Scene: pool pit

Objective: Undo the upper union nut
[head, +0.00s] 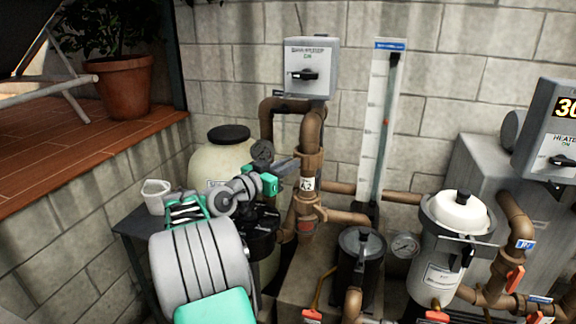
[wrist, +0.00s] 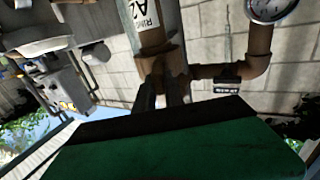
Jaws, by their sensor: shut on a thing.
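The upper union nut (head: 311,160) is a brown ring on the vertical brown pipe, just above a white label (head: 307,184) marked A2. My gripper (head: 298,162) reaches it from the left, shut on the nut. In the wrist view my gripper's dark fingers (wrist: 161,88) close on the brown nut (wrist: 158,56) beside the label (wrist: 143,14); that picture looks upside down. The fingers hide part of the nut. A lower brown nut with lugs (head: 308,211) sits below the label.
A grey switch box (head: 311,68) hangs above the pipe. A cream tank (head: 222,163) and a round gauge (head: 262,152) stand close behind my arm. A clear scale tube (head: 381,120), a dark pump pot (head: 360,262) and a white-lidded filter (head: 457,235) stand to the right.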

